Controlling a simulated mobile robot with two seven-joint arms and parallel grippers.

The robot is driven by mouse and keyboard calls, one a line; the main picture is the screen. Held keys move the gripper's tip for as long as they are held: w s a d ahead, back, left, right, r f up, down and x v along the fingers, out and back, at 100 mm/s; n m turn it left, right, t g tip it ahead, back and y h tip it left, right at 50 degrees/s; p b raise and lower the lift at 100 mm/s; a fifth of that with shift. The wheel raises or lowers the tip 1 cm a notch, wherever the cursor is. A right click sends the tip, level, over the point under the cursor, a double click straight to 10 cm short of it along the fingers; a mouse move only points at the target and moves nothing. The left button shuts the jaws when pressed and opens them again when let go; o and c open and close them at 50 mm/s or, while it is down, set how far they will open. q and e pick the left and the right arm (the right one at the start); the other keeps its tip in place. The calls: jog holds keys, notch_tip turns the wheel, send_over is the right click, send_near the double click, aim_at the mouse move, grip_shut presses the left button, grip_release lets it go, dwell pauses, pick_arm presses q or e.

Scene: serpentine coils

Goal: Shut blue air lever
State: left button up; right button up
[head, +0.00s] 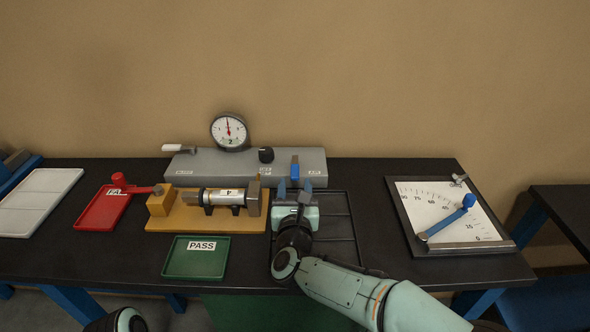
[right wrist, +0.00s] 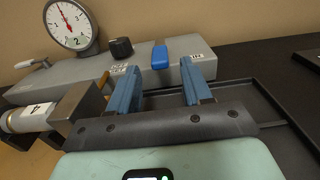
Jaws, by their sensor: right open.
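The blue air lever (head: 295,167) stands at the right end of the grey panel box (head: 222,165). In the right wrist view the lever (right wrist: 160,56) shows beyond my fingers, between their tips in the picture. My right gripper (head: 295,185) is in front of the box, just short of the lever. Its two blue fingers are spread and empty in the right wrist view (right wrist: 159,78), and they do not visibly touch the lever. Only a rounded piece of my left arm shows at the bottom edge of the head view; its gripper is not visible.
A dial gauge (head: 229,131) and a black knob (head: 266,155) sit on the box. An orange fixture (head: 165,223) holding a metal cylinder (head: 224,196) is left of my right gripper. A black wire rack (head: 342,228) lies beneath it. A green PASS tray (head: 196,272) is in front.

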aim_at(295, 179)
jog(key=w+p, duration=0.1)
jog(key=w, duration=0.5)
grip_shut()
